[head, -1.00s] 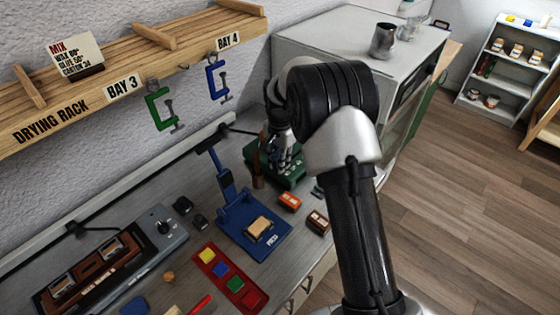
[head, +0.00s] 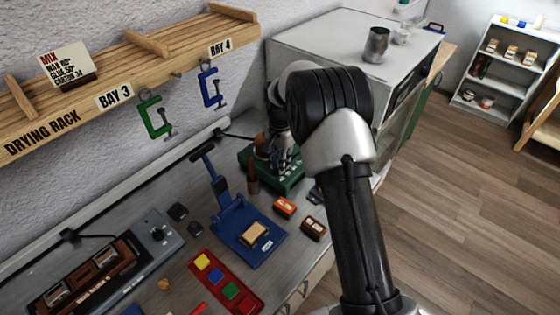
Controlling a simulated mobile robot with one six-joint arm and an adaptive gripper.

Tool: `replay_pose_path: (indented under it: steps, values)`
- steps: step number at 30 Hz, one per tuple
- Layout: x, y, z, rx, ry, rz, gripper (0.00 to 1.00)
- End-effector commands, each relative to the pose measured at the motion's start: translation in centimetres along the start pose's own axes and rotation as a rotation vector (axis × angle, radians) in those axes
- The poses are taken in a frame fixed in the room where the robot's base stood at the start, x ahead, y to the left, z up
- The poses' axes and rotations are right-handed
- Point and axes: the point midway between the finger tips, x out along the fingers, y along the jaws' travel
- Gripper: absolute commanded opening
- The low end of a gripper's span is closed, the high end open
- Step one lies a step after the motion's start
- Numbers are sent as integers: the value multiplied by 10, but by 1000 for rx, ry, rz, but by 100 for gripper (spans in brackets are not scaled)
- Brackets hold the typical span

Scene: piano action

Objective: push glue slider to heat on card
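The card (head: 66,63) stands on the drying rack at upper left. It reads MIX, with a WAX line of about 80°, a GLUE line of about 50° and a third line that is hard to read. A green unit (head: 293,184) sits at the back of the bench. My gripper (head: 279,156) is low over this unit, with its fingers pointing down at the top. The fingers are small and dark here, so I cannot tell whether they are open or shut, or whether they touch anything. I cannot make out the glue slider or its setting.
A blue press (head: 238,226), small orange (head: 285,207) and brown (head: 313,229) boxes and a red tray (head: 222,284) of coloured blocks lie in front. A heater-like unit with a knob (head: 157,233) is at left. Clamps (head: 155,118) hang above. A white cabinet (head: 330,40) stands behind.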

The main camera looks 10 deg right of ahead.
Motion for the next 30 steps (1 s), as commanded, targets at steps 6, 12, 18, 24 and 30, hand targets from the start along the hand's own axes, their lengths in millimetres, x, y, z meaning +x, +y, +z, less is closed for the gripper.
replay_pose_path:
  steps: [6,12,18,24,30]
  values:
    - [0,0,0,1,0,0,35]
    - [0,0,0,1,0,0,37]
    - [-4,0,0,1,1,-1,37]
    - [-37,-1,-1,1,3,-4,37]
    - [-80,-1,-1,1,3,-4,37]
